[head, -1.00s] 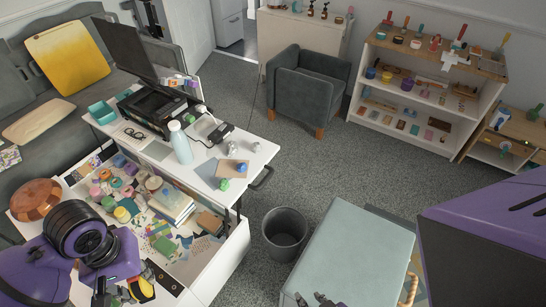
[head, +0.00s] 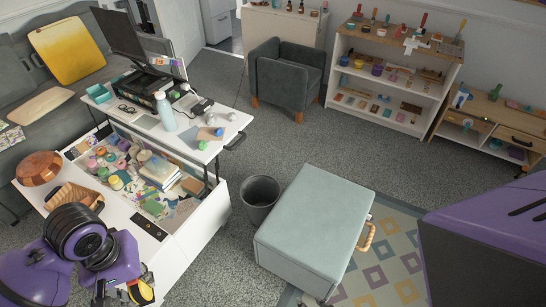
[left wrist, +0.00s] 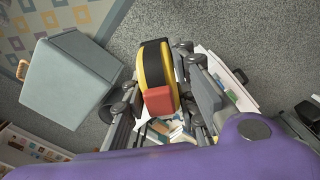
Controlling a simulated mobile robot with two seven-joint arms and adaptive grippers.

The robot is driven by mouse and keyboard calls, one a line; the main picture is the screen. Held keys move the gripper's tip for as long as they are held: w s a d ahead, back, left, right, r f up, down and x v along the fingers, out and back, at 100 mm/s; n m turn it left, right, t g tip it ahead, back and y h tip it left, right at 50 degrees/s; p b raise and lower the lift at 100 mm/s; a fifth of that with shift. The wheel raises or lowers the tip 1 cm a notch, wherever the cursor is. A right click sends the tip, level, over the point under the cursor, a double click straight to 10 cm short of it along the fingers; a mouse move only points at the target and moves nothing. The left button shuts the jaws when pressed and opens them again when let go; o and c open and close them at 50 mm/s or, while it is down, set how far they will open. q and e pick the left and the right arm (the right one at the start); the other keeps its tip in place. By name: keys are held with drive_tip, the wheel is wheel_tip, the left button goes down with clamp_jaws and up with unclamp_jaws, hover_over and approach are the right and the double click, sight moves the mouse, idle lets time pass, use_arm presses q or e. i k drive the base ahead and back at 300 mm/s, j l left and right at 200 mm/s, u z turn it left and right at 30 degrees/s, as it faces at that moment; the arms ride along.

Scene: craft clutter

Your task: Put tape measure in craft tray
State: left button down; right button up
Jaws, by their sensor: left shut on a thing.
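The tape measure is yellow and black with a red part; it shows large in the left wrist view (left wrist: 157,75) and at the bottom left of the head view (head: 142,292). My left gripper (head: 124,294) is shut on it, one finger on each side in the left wrist view (left wrist: 163,98), and holds it above the floor side of the white table. A woven tan tray (head: 75,197) lies on the table's near part, partly hidden behind my left arm; I cannot tell whether it is the craft tray. At most dark tips of my right gripper (head: 314,303) show at the bottom edge.
The white lift-top table (head: 195,235) has an open compartment full of craft things. A brown wooden bowl (head: 38,168) and a teal tray (head: 98,93) stand on it. A grey bin (head: 260,195) and a pale blue ottoman (head: 315,225) stand to its right.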

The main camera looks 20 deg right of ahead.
sight(67, 201)
drive_tip(key=z, duration=0.4)
drive_tip(key=k+z, duration=0.15)
drive_tip(key=z, duration=0.3)
drive_tip(key=l+z, duration=0.1)
drive_tip(key=z, duration=0.3)
drive_tip(key=j+z, duration=0.25)
drive_tip(key=k+j+z, duration=0.25)
drive_tip(key=j, duration=0.15)
drive_tip(key=k+j, duration=0.1)
drive_tip(key=j, duration=0.55)
drive_tip(key=k+j, duration=0.15)
drive_tip(key=j, duration=0.5)
drive_tip(key=k+j, duration=0.1)
drive_tip(key=j, duration=0.55)
drive_tip(key=k+j, duration=0.1)
drive_tip(key=j, duration=0.55)
drive_tip(key=k+j, duration=0.15)
drive_tip(key=j, duration=0.5)
drive_tip(key=k+j, duration=0.1)
drive_tip(key=j, duration=0.55)
drive_tip(key=k+j, duration=0.15)
drive_tip(key=j, duration=0.5)
drive_tip(key=k+j, duration=0.1)
drive_tip(key=j, duration=0.5)
